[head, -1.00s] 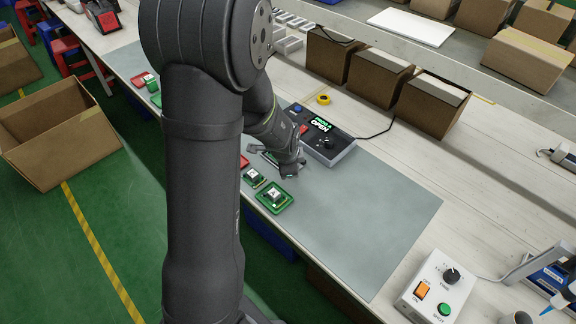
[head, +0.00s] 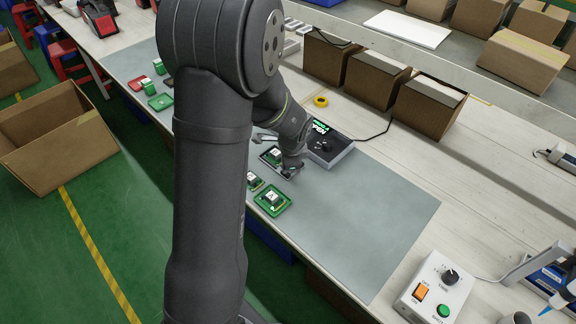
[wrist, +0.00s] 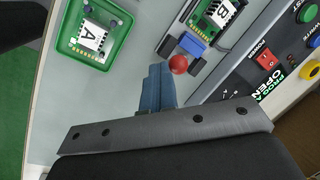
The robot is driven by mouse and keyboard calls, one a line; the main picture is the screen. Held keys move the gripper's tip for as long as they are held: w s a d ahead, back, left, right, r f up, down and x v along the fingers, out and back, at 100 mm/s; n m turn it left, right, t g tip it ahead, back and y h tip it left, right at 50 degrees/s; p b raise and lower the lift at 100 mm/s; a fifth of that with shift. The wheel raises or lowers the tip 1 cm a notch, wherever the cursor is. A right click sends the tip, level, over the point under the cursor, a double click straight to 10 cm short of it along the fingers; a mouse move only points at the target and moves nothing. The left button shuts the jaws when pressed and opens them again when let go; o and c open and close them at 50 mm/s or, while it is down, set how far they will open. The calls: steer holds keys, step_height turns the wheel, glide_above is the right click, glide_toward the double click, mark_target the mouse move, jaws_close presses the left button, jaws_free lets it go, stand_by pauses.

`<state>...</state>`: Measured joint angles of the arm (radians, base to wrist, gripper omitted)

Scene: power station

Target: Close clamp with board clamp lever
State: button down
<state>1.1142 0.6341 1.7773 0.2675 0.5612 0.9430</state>
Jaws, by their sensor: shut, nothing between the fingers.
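The clamp lever's red knob (wrist: 178,64) shows in the wrist view, beside the blue clamp parts (wrist: 188,44) at the near end of the board fixture. A green board marked B (wrist: 222,14) lies in the fixture; the fixture with its board also shows in the head view (head: 272,156). My gripper (wrist: 158,72) is shut and empty, its fingertips just left of the red knob. Whether they touch it I cannot tell. In the head view my gripper (head: 292,170) is low at the fixture's right end, partly covering it. The full lever arm is hidden.
A board marked A in a green tray (wrist: 84,58) lies left of my gripper. The grey mat (head: 370,215) is clear to the right.

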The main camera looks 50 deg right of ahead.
steer(key=shift+d+r, duration=0.1)
steer(key=shift+d, duration=0.05)
steer(key=d+y, duration=0.2)
steer(key=d+r+y, duration=0.1)
steer(key=d+y, duration=0.1)
steer(key=shift+w+d+r+m+y, duration=0.1)
steer(key=shift+d+m+y, duration=0.2)
steer(key=shift+y, duration=0.1)
steer(key=shift+r, duration=0.2)
steer(key=shift+r, duration=0.65)
